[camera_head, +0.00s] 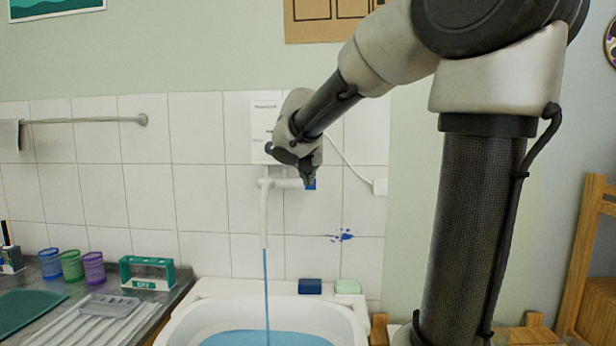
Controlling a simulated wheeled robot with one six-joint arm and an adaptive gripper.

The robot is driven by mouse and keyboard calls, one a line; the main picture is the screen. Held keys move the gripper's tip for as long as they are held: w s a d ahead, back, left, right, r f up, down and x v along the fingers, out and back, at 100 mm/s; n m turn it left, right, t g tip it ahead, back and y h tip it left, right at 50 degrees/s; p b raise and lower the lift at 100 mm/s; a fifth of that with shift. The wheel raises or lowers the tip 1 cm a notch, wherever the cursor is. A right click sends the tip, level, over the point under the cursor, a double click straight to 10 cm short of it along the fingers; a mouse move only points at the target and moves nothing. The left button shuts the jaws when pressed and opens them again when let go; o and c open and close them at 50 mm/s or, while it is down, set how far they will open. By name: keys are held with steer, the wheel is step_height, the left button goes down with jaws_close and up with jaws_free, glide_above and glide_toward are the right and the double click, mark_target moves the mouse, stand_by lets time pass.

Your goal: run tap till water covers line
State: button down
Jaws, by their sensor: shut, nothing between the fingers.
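The white tap (264,215) comes off the tiled wall and bends down over the sink. A thin blue stream of water (266,290) runs from its spout into the white sink basin (346,325). Blue water (240,338) lies in the basin; its surface shows only in part at the bottom edge of the picture. No line shows in the visible part of the basin. A small blue tap handle (311,184) is at the right end of the tap body. My gripper (308,177) is shut and empty at this handle, partly covering it; whether it touches cannot be told.
A white box (264,126) is on the wall behind my arm. A dark blue block (310,286) and a pale green block (347,287) sit on the sink's back rim. Cups, a green-framed holder (147,272) and a ribbed drainer (95,321) stand on the left counter.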

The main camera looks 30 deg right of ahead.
steer(key=shift+r, duration=0.1)
steer(key=shift+w+d+r, duration=0.1)
steer(key=shift+w+r, duration=0.05)
steer(key=shift+r, duration=0.1)
steer(key=shift+r+g+y, duration=0.2)
steer(key=shift+g+y, duration=0.1)
steer(key=shift+g, duration=0.1)
steer(key=shift+g+y, duration=0.5)
steer(key=shift+g, duration=0.2)
steer(key=w+d+r, duration=0.1)
steer(key=w+r, duration=0.1)
steer(key=r, duration=0.1)
steer(key=w+d+r, duration=0.1)
steer(key=shift+w+d+r, duration=0.2)
steer(key=shift+w+d, duration=0.1)
steer(key=shift+w, duration=0.05)
steer(key=shift+w+d+r, duration=0.3)
steer(key=shift+w+d, duration=0.05)
steer(key=shift+w, duration=0.15)
steer(key=shift+w+d+r, duration=0.25)
steer(key=shift+w+d, duration=0.05)
steer(key=shift+w, duration=0.3)
